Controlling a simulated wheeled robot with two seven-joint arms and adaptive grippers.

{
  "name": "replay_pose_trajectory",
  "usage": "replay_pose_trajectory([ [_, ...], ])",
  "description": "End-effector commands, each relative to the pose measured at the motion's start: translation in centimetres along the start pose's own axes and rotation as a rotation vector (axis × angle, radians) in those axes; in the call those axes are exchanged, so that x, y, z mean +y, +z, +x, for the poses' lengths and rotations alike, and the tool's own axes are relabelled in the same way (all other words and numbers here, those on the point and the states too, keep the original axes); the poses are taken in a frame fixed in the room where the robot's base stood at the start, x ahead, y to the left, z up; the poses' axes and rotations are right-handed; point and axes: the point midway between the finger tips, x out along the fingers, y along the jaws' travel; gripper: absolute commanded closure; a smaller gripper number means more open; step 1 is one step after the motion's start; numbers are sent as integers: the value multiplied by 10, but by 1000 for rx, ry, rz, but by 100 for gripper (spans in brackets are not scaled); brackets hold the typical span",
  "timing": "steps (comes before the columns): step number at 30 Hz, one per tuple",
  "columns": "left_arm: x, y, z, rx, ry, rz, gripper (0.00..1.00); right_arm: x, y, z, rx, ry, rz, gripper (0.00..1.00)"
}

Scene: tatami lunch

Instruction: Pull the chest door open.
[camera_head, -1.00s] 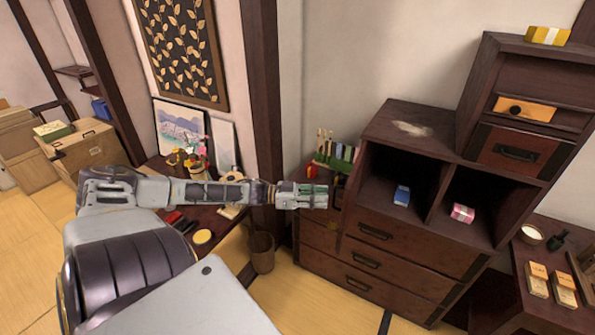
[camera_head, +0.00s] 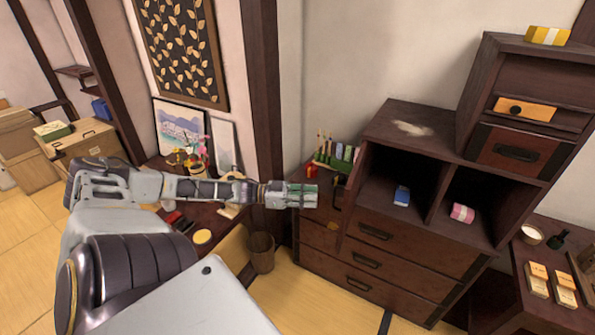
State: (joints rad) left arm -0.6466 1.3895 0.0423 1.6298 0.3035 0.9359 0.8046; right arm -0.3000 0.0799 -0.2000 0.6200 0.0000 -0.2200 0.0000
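The dark wood stepped chest (camera_head: 408,243) stands right of centre against the wall. Its low left section (camera_head: 313,235) has a front near my gripper, with a small dark metal fitting (camera_head: 336,194) just right of the fingertips. My gripper hides part of this front, and I cannot tell whether a door there stands ajar. My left gripper (camera_head: 304,195) reaches in from the left and points right at this section. Its fingers lie close together with greenish pads; nothing shows between them, and the gap is too small to judge. My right gripper is out of view.
Several books and a red item (camera_head: 311,171) stand on the low section. Open cubbies hold a blue box (camera_head: 402,196) and a pink roll (camera_head: 462,213). A wastebasket (camera_head: 262,252) stands on the floor by the chest. A dark pillar (camera_head: 264,90) rises behind my arm.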

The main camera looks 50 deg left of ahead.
Motion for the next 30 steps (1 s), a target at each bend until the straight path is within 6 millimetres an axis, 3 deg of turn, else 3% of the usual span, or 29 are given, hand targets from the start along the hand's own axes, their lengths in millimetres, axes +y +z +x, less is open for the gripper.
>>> replay_pose_trajectory([
  [30, 0, 1, -35, 0, 0, -1, 70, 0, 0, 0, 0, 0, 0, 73],
])
